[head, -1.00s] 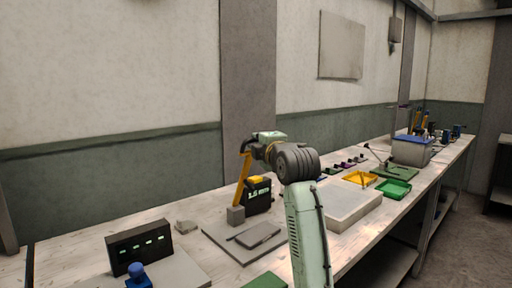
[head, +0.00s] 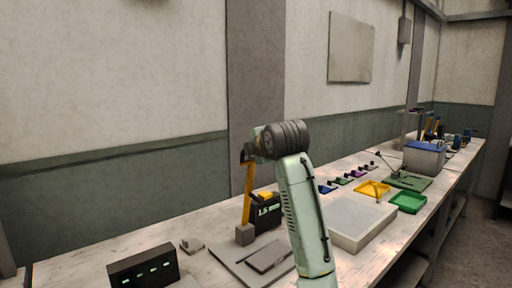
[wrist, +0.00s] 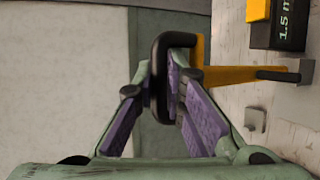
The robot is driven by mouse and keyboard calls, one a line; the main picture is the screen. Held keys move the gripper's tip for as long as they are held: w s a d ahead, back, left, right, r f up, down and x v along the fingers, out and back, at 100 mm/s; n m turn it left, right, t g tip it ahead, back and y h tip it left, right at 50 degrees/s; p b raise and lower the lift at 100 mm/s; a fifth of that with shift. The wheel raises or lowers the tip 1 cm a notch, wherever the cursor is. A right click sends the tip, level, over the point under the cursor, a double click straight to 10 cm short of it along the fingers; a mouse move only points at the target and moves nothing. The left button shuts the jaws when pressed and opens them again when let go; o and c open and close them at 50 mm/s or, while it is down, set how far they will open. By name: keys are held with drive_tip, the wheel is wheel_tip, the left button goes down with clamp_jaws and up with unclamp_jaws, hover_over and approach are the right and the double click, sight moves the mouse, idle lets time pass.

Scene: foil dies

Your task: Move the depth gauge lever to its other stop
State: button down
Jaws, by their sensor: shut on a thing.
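The depth gauge lever (head: 248,190) is a yellow bar rising nearly upright from a grey block (head: 244,235) on the bench. It also shows in the wrist view (wrist: 238,75), ending in a black loop handle (wrist: 160,100). My gripper (wrist: 177,72) has its purple-padded fingers closed around this handle. A black display box (head: 268,214) with a yellow top stands just right of the lever; the wrist view shows it reading about 1.5 mm (wrist: 286,22). In the head view my wrist hides most of the gripper.
A grey plate (head: 250,262) lies in front of the gauge. A black panel with green lights (head: 143,268) stands at the left. A pale flat box (head: 360,222), yellow tray (head: 372,189) and green tray (head: 407,202) lie to the right. The wall is behind.

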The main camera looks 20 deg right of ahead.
drive_tip(key=c, duration=1.9)
unclamp_jaws()
drive_tip(key=shift+w+a+f, duration=0.1)
drive_tip(key=shift+w+a, duration=0.2)
drive_tip(key=shift+w, duration=0.15)
drive_tip(key=shift+o, duration=1.2)
drive_tip(key=shift+s, duration=0.15)
drive_tip(key=shift+s+d, duration=0.1)
drive_tip(key=shift+s, duration=0.15)
drive_tip(key=v, duration=1.1)
drive_tip(key=shift+s+r, duration=0.3)
